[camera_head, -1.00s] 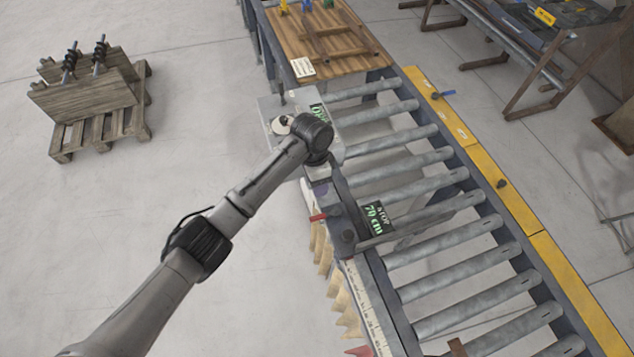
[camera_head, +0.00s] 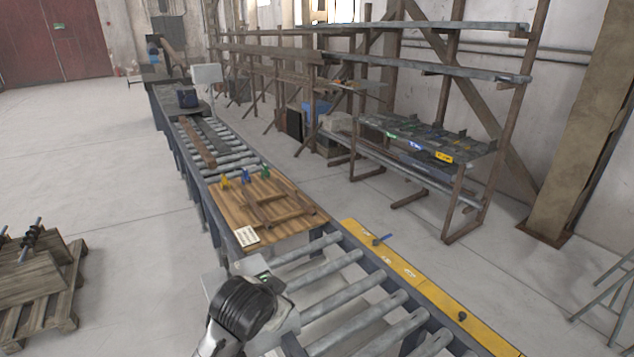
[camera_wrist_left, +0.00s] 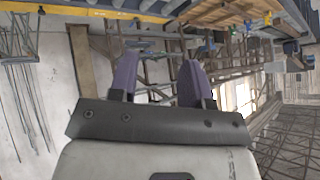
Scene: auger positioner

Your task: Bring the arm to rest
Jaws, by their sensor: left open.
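My left arm (camera_head: 243,308) shows at the bottom of the head view as a dark wrist joint over a light link. It is in front of the near end of the roller conveyor (camera_head: 325,258). Its gripper is hidden in that view. In the left wrist view my left gripper (camera_wrist_left: 158,78) shows two purple-grey fingers standing apart with nothing between them. My right gripper is in neither view.
A wooden board (camera_head: 225,212) with small coloured clamps lies on the conveyor beyond the arm. A yellow rail (camera_head: 410,275) runs along the right side. Racks (camera_head: 425,150) stand further right. A pallet with wooden blocks (camera_head: 35,270) is at left; floor between is clear.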

